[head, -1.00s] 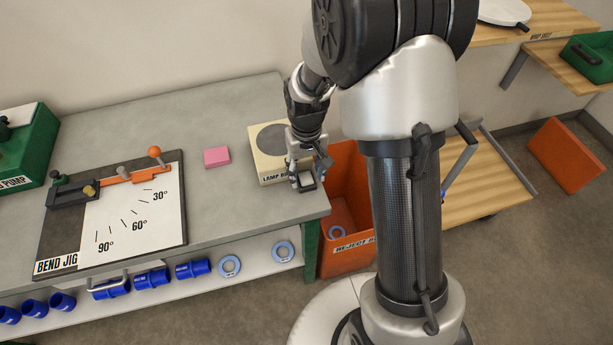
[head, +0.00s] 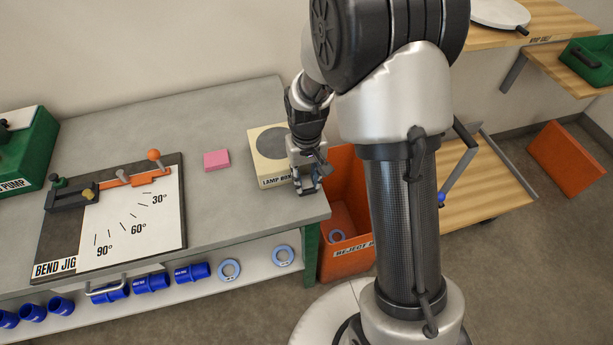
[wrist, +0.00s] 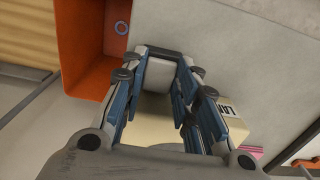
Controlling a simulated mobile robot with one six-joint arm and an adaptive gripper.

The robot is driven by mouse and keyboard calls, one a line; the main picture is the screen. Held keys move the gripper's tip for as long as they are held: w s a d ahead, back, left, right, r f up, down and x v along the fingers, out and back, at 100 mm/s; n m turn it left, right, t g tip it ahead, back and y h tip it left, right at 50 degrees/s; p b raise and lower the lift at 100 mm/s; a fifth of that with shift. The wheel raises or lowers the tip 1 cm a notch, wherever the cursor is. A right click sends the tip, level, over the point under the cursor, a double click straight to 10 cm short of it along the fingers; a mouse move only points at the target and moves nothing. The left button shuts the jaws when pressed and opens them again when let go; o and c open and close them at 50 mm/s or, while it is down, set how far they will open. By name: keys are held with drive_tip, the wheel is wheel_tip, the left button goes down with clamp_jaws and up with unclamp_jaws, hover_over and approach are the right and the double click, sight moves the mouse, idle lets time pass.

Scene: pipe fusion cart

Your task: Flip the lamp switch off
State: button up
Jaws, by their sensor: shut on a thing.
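The cream lamp box (head: 266,181), with a dark grey disc on top, stands at the right end of the grey bench. My gripper (head: 308,187) points down at its right front corner. In the wrist view my gripper (wrist: 162,62) has its fingers on both sides of a pale block with a dark edge (wrist: 160,75), which looks like the lamp switch. My gripper is shut on it. The fingers cover most of the switch in the head view, so its on or off position cannot be told. The cream box also shows below the fingers in the wrist view (wrist: 152,122).
An orange reject bin (head: 345,255) stands close beside the bench's right end. A pink block (head: 216,160) lies left of the lamp box. The bend jig (head: 110,215) is farther left. Blue sleeves and rings sit on the shelf below. The bench front is clear.

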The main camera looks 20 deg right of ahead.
drive_tip(key=shift+c, duration=0.8)
drive_tip(key=shift+s+f+t+b, duration=0.15)
drive_tip(key=shift+t+b, duration=0.25)
drive_tip(key=shift+b, duration=0.3)
drive_tip(key=shift+s+t+b, duration=0.1)
drive_tip(key=shift+t+b, duration=0.25)
drive_tip(key=shift+t, duration=0.05)
drive_tip(key=o, duration=1.1)
drive_tip(key=shift+c, duration=0.2)
drive_tip(key=shift+r, duration=0.2)
wheel_tip(320, 180, up, 12)
drive_tip(key=s, duration=0.1)
drive_tip(key=shift+s+f, duration=0.15)
drive_tip(key=shift+s, duration=0.15)
